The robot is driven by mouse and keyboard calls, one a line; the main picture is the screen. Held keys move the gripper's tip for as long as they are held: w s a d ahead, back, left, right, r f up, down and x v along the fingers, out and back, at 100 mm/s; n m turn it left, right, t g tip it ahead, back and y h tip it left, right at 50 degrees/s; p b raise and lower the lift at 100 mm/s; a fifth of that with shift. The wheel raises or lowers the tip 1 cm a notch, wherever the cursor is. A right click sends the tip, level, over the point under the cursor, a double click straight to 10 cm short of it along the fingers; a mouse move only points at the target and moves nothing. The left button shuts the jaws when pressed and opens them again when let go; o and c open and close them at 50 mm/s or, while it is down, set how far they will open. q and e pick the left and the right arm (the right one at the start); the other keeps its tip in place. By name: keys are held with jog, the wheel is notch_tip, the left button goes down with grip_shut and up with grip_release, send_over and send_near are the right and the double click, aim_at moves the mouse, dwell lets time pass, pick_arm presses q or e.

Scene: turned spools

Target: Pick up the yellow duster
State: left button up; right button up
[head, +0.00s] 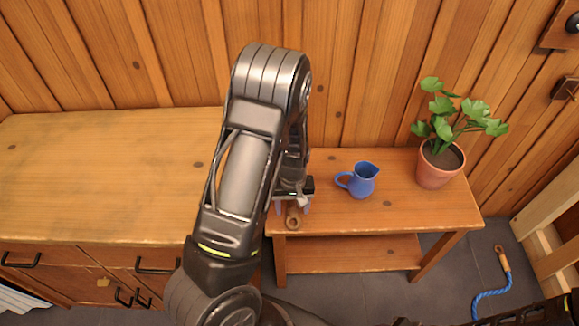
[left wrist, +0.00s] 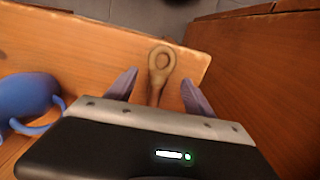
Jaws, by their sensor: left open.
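A wooden handle with a ring-shaped end (head: 293,217) lies at the left front of the small table, pointing to its front edge. The left wrist view shows the same handle (left wrist: 161,62) between the fingers. Whatever is attached to its other end is hidden behind my gripper, and no yellow part shows, so I cannot confirm that it is the yellow duster. My left gripper (head: 292,204) is open over the handle, with one finger on each side. In the left wrist view its fingertips (left wrist: 158,90) stand apart from the handle. My right gripper is not in view.
A blue jug (head: 362,181) stands right of my left gripper, and a potted plant (head: 437,165) at the table's right end. A wooden cabinet (head: 100,160) adjoins on the left. A blue rope-like thing with a wooden handle (head: 493,290) lies on the floor.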

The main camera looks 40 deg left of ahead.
aim_at(293, 214)
pick_arm(q)
notch_tip(293, 214, down, 3)
jog(key=shift+f, duration=0.15)
jog(key=shift+c, duration=0.5)
grip_shut()
dwell(0.5)
